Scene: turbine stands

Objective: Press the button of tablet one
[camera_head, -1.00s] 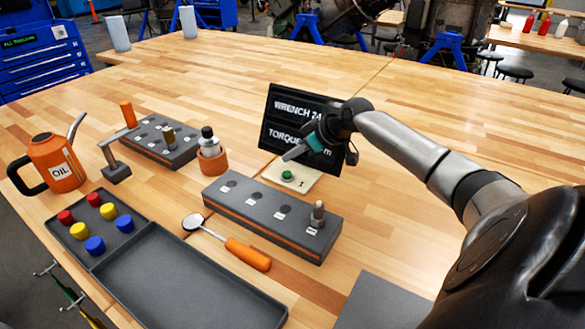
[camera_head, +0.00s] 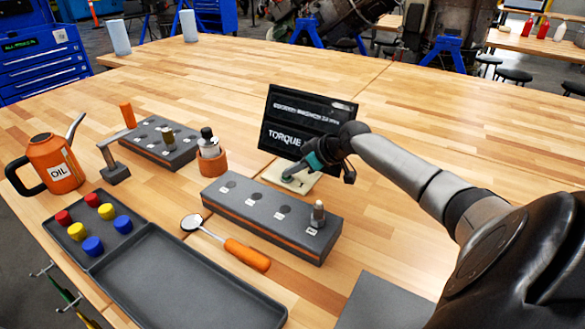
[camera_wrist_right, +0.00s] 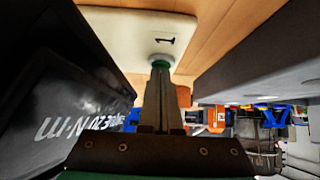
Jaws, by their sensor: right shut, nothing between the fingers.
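Tablet one has a dark upright screen (camera_head: 283,112) and a cream base (camera_head: 272,173) at the middle of the table. In the right wrist view the green button (camera_wrist_right: 161,63) shows right at the fingertips (camera_wrist_right: 160,72), apparently touching, with a "1" printed on the base (camera_wrist_right: 140,30). My left gripper is not in view.
A grey block with holes and a socket (camera_head: 270,218) stands just in front of the tablet. The table behind the tablet is clear.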

